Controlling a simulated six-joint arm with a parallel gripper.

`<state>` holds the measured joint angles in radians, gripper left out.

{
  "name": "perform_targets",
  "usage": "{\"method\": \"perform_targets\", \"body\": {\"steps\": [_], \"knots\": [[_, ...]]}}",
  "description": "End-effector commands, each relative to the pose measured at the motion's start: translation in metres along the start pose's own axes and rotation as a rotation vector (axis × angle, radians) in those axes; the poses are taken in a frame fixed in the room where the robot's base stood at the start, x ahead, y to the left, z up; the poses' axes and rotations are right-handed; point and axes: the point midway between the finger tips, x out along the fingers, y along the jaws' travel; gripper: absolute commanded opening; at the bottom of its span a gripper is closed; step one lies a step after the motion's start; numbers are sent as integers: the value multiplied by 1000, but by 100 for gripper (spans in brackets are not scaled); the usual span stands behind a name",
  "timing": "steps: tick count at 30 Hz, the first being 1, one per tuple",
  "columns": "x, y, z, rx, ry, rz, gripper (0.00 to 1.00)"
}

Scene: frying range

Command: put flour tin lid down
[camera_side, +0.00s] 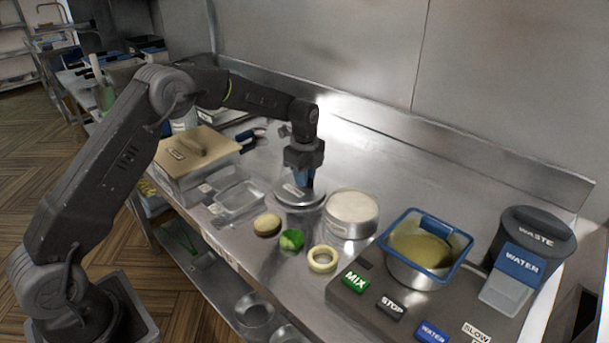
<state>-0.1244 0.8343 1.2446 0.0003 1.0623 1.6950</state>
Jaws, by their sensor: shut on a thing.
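The flour tin lid (285,194) is a round metal disc low over the steel counter, just left of the flour tin. My gripper (301,184) points down at its middle and is shut on it. I cannot tell whether the lid touches the counter. The flour tin (352,215) is a round metal tin standing open, with pale flour up to near its rim.
A clear tray (235,201) and a lidded box (197,157) stand to the left. A potato-like piece (267,224), a green piece (292,240) and a pale ring (322,259) lie in front. A mixer with a blue-rimmed basket (425,245) and a waste bin (537,232) stand right. The counter behind is clear.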

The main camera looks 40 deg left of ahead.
Motion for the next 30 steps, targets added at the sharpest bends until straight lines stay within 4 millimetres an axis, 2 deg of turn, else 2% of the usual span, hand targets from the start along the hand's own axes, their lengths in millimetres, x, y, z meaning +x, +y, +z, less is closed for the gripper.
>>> {"method": "perform_targets", "body": {"steps": [1,9,17,23,30], "knots": [[1,0,0,0,0,1,18],[1,0,0,0,0,1,42],[-2,0,0,0,0,0,42],[-28,-1,0,0,0,-4,42],[-79,-1,0,0,0,-3,42]]}}
